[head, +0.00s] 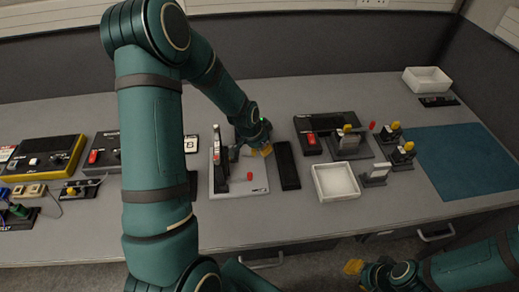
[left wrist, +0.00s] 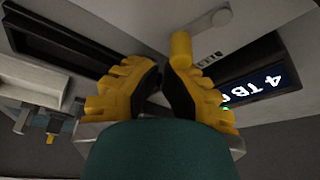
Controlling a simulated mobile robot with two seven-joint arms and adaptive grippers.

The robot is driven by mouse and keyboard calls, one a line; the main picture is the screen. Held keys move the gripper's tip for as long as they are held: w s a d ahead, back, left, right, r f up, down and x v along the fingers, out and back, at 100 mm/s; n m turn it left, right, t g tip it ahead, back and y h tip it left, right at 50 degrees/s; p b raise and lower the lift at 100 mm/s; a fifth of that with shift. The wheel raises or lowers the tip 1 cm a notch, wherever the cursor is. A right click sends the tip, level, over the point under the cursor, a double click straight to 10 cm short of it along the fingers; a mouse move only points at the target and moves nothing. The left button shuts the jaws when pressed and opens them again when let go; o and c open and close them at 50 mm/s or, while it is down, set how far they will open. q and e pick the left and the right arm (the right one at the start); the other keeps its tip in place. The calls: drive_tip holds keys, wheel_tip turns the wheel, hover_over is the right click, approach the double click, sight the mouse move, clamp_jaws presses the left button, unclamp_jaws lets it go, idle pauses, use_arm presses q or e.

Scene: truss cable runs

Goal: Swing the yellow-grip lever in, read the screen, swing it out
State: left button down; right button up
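The lever's yellow grip (left wrist: 181,47) is a short yellow cylinder just beyond my left fingertips in the left wrist view. My left gripper (left wrist: 161,68) has its tips together, with the grip beside the right-hand finger; whether they touch I cannot tell. In the head view my left gripper (head: 262,150) is over the back right of the pale lever station (head: 250,187) and hides the grip. The lit screen (left wrist: 262,84) shows white characters, "4 TB", upside down and partly covered by a finger. My right gripper (head: 354,267) is low in front of the bench, too small to judge.
A black tray (head: 287,166) lies right of the station, with a white bin (head: 336,181) beyond it. Yellow-topped units (head: 402,153) and a blue mat (head: 465,160) are farther right. Black boxes (head: 47,156) crowd the left. The bench front strip (head: 310,222) is clear.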

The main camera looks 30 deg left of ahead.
use_arm(q)
drive_tip(key=shift+s+d+f+m+h, duration=0.15)
drive_tip(key=shift+s+m+h, duration=0.2)
drive_tip(key=shift+m, duration=0.45)
drive_tip(key=shift+s+d, duration=0.15)
use_arm(e)
drive_tip(key=shift+w+f, duration=0.15)
drive_tip(key=shift+f, duration=0.15)
use_arm(q)
drive_tip(key=shift+d+b, duration=0.2)
drive_tip(key=shift+b, duration=0.1)
use_arm(e)
drive_tip(key=shift+f, duration=0.1)
use_arm(q)
drive_tip(key=shift+d, duration=0.65)
use_arm(e)
drive_tip(key=shift+f, duration=0.25)
